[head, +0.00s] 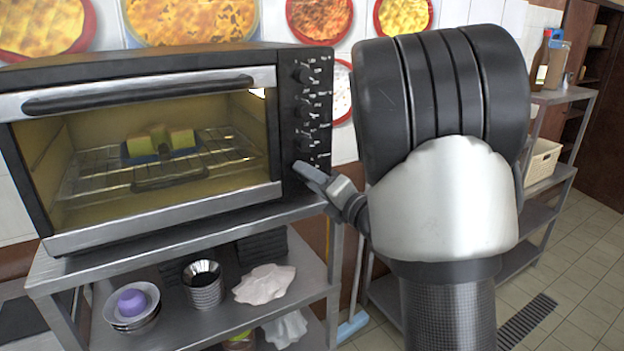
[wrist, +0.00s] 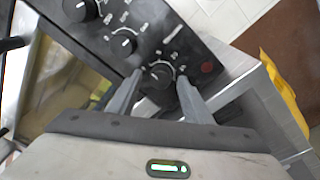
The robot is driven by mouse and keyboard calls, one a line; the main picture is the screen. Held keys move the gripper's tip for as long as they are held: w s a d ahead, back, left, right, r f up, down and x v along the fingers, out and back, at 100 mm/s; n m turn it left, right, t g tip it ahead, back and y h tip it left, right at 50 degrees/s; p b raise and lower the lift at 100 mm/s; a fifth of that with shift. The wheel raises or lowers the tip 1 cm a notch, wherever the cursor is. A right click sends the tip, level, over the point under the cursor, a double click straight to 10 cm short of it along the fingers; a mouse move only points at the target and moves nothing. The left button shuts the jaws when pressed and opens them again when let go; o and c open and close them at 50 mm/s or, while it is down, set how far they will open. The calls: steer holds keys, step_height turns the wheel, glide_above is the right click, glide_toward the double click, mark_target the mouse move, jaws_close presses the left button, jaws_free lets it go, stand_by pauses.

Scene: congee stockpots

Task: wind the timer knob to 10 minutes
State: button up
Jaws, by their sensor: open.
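The oven's black control panel (head: 318,92) carries a column of round knobs with white markings, too small to read. In the wrist view, the lowest knob (wrist: 160,74) has a light pointer line and sits between the tips of my gripper (wrist: 160,82). My gripper is open, one finger on each side of this knob; I cannot tell whether they touch it. Another knob (wrist: 123,42) is just above it. In the head view, my gripper (head: 308,172) reaches the panel's lower end and hides the lowest knob. Which knob is the timer cannot be read.
The oven (head: 150,140) stands on a metal shelf unit (head: 190,232), its glass door shut, with a tray of yellow pieces inside. A red round spot (wrist: 207,68) is right of the lowest knob.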

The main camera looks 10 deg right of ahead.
steer(key=c, duration=1.1)
steer(key=shift+o, duration=0.2)
steer(key=shift+f+m+b, duration=0.15)
steer(key=shift+m+b, duration=0.15)
steer(key=shift+b, duration=0.1)
steer(key=m+t+b, duration=0.1)
steer(key=m+b, duration=0.5)
steer(key=m, duration=0.2)
steer(key=m+h+b, duration=0.1)
steer(key=m+b, duration=0.5)
steer(key=m, duration=0.2)
steer(key=shift+t, duration=0.4)
steer(key=shift+m, duration=0.5)
